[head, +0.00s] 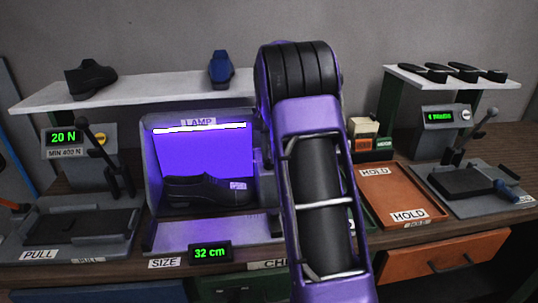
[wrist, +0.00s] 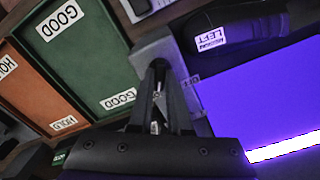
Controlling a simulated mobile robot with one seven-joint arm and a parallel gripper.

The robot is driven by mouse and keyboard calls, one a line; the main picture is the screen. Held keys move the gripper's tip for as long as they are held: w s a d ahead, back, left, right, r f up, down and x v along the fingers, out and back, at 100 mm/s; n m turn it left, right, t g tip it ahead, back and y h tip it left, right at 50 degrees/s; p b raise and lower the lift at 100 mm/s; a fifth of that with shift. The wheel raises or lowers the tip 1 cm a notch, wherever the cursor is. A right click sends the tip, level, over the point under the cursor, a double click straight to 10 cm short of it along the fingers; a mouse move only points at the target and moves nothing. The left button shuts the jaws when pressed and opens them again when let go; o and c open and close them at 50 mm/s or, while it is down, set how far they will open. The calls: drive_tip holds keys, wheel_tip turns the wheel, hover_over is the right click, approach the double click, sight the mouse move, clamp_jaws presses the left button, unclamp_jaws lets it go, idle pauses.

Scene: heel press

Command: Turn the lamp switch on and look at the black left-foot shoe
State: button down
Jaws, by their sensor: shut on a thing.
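The lamp box (head: 149,150) stands on the bench, its bright strip lit and its back panel glowing violet. The black shoe (head: 205,190) lies inside it with a small label. In the wrist view the shoe (wrist: 255,22) is partly cut off, and its label reads MEDIUM LEFT. My gripper (wrist: 158,75) is at the grey side of the lamp box, its fingers closed on a small part there, apparently the lamp switch, which the fingers mostly hide. In the head view my arm hides the gripper.
The green GOOD tray (wrist: 85,50) and orange HOLD tray (head: 390,193) lie right of the lamp. The 20 N pull press (head: 75,215) is at left, another lever device (head: 470,180) at right. A shelf (head: 140,92) holds a black and a blue shoe.

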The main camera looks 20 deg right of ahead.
drive_tip(key=shift+r, duration=0.1)
drive_tip(key=c, duration=0.9)
unclamp_jaws()
drive_tip(key=shift+o, duration=0.2)
wheel_tip(320, 180, up, 17)
drive_tip(key=shift+r, duration=0.15)
